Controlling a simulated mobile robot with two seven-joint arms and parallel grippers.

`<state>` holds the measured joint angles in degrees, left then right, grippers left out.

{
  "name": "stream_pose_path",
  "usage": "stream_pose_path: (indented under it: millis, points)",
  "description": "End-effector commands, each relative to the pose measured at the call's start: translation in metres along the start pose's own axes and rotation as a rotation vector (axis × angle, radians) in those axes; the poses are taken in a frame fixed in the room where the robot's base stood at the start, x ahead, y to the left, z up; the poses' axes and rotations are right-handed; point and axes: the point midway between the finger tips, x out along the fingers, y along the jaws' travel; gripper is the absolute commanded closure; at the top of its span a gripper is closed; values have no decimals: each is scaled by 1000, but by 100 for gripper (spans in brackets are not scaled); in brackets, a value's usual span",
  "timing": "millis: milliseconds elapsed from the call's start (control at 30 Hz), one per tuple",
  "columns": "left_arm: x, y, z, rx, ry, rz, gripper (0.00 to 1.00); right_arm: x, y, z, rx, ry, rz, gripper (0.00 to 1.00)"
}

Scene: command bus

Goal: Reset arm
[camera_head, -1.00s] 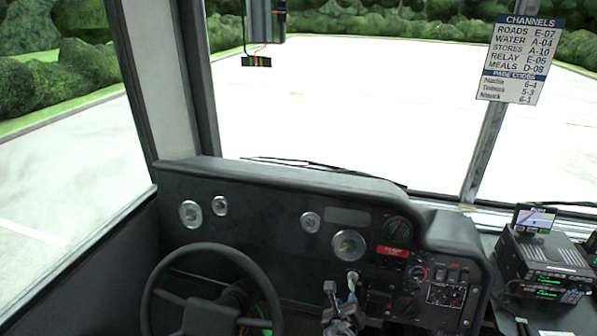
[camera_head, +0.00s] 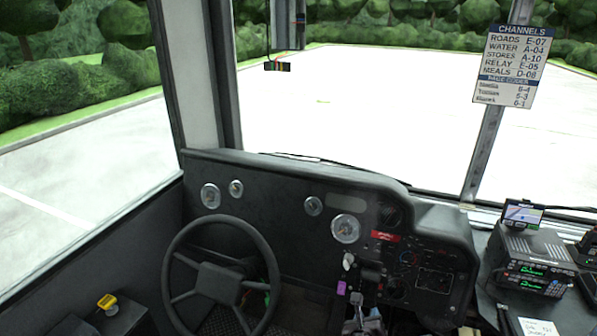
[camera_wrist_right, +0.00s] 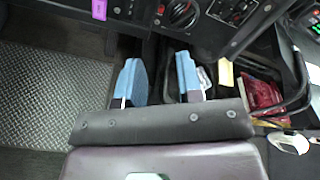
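My right gripper (camera_head: 363,322) shows at the bottom edge of the head view, in front of the dashboard and right of the steering wheel. In the right wrist view its two blue fingers (camera_wrist_right: 158,78) stand apart with nothing between them. Behind them are the lower dashboard and dark floor, with no contact visible. My left gripper is in neither view.
The steering wheel (camera_head: 221,277) stands left of my right gripper, and the dashboard (camera_head: 290,190) is ahead. Radio units (camera_head: 533,258) sit on the right-hand counter. A purple tag (camera_head: 341,287) hangs below the dashboard. Ribbed floor (camera_wrist_right: 50,95) is open at left.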

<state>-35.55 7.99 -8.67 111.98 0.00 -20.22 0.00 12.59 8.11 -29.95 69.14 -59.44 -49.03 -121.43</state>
Motion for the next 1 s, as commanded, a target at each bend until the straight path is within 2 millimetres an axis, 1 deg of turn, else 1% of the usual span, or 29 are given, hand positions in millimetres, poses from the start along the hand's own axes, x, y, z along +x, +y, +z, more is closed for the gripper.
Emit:
stream_pose_path:
  millis: [133,267,367,500,633,767,800,867,933,1000]
  points:
    - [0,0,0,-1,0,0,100,0,6,1,219,2,37,66]
    - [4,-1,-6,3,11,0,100,-3,14,10,479,15,93,66]
    - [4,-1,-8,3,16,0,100,-6,18,24,732,33,147,66]
    - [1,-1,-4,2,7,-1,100,-13,21,46,1115,79,230,66]
    - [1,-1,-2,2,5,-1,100,-24,20,56,1486,156,298,66]
    - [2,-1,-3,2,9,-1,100,-38,14,56,1869,264,350,66]
    - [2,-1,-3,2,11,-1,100,-43,10,55,1989,301,361,66]
    - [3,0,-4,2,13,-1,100,-52,5,52,2171,362,376,66]
    - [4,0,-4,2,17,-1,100,-62,-4,46,2387,437,387,66]
    - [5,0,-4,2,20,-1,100,-74,-16,35,2609,517,386,66]
